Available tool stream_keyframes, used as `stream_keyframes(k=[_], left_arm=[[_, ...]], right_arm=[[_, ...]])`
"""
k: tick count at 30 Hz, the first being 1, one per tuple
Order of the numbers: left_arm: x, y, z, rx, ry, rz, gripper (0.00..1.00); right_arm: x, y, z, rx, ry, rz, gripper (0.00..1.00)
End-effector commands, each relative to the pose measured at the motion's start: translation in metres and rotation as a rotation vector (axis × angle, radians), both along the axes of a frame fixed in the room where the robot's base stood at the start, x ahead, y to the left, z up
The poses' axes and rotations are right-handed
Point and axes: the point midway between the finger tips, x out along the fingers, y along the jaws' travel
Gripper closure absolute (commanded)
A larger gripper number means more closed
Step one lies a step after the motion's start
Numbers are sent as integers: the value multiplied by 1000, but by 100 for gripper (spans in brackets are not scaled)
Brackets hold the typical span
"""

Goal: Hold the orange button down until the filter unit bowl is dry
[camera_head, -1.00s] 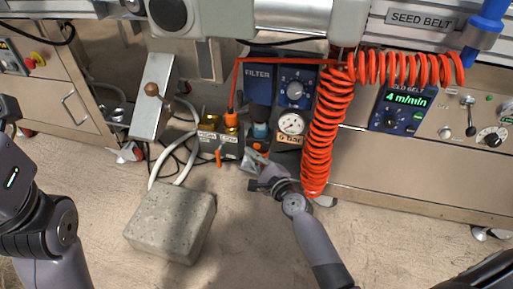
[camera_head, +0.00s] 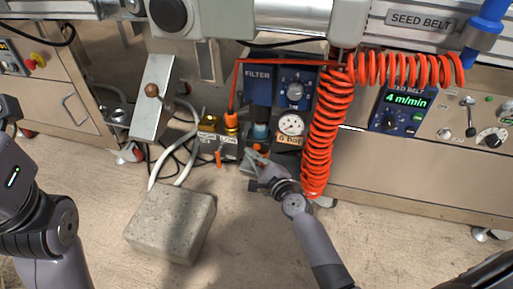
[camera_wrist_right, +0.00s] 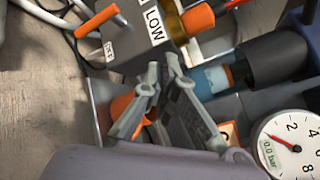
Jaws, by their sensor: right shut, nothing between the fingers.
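The filter unit (camera_head: 258,88) is blue, at the machine's middle in the head view. Its bowl (camera_head: 261,130) is small and light blue below a dark collar; it shows larger in the right wrist view (camera_wrist_right: 212,79). I cannot tell whether liquid is in it. An orange button (camera_wrist_right: 122,103) shows below the bowl, partly hidden behind the fingers. My right gripper (camera_head: 251,157) is shut and empty, just below the bowl. My left gripper is out of view; only my left arm shows.
A coiled orange hose (camera_head: 323,140) hangs close to my right gripper. A stone block (camera_head: 172,222) stands on the floor.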

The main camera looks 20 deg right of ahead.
Motion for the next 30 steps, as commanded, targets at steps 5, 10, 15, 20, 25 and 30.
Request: stream_keyframes(k=[5, 10, 15, 20, 25, 30], left_arm=[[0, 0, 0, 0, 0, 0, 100], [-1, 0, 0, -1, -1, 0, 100], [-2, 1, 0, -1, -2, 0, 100], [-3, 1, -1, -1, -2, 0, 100], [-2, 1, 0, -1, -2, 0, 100], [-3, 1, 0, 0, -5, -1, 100]], right_arm=[[0, 0, 0, 0, 0, 0, 100], [0, 0, 0, 0, 0, 0, 100], [2, -2, 0, -1, 0, 0, 100], [7, -5, 0, -1, 0, -1, 100], [7, -5, 0, 0, 0, 0, 100], [7, -5, 0, 0, 0, 0, 100]])
